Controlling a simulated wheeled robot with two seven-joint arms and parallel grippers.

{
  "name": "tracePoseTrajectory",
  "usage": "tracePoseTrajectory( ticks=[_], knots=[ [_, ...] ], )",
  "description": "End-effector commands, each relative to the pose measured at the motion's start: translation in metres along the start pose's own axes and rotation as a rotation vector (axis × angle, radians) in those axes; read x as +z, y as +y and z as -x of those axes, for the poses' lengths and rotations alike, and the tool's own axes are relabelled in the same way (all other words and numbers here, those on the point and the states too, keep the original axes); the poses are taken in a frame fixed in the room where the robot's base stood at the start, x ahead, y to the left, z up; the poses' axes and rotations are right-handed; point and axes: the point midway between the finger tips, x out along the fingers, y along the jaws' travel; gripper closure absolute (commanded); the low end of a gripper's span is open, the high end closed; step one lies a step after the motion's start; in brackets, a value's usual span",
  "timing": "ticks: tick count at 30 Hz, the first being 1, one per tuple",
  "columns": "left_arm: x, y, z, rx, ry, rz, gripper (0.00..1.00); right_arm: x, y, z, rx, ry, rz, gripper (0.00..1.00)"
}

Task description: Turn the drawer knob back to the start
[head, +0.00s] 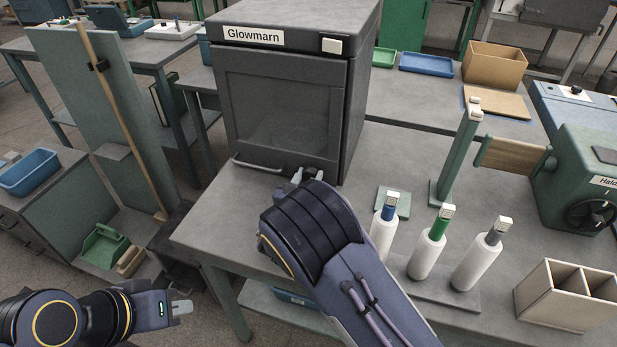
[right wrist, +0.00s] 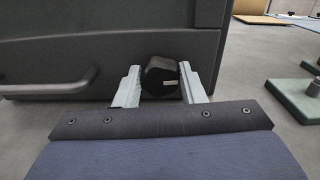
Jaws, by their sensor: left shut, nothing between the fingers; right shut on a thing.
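The dark grey Glowmarn cabinet (head: 283,95) stands on the grey workbench. A black knob (right wrist: 160,80) sits low on its front in the right wrist view, with a short pale mark (right wrist: 169,83) pointing right. My right gripper (right wrist: 161,87) has one pale finger on each side of the knob and is shut on it. My left gripper (head: 182,307) is shut and empty at the lower left, away from the cabinet.
A bar handle (head: 258,166) is left of the knob. Bobbins of white, blue, green and grey (head: 428,254) stand right of my right arm. A wooden divided box (head: 565,295) and a green winder (head: 585,170) are farther right. The bench left of my arm is clear.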

Motion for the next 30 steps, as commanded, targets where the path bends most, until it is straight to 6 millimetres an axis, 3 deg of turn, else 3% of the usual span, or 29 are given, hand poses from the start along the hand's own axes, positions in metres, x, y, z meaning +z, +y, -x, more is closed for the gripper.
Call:
tracePoseTrajectory(
  ticks=[18,30],
  knots=[
    [-0.009,0.008,0.018,0.0,0.0,0.0,1.0,0.001,0.002,0.0,0.001,-0.001,0.425,0.86],
    [-0.011,0.01,0.022,0.0,0.0,0.0,1.0,0.0,0.003,0.0,0.001,0.0,0.55,0.86]
  ],
)
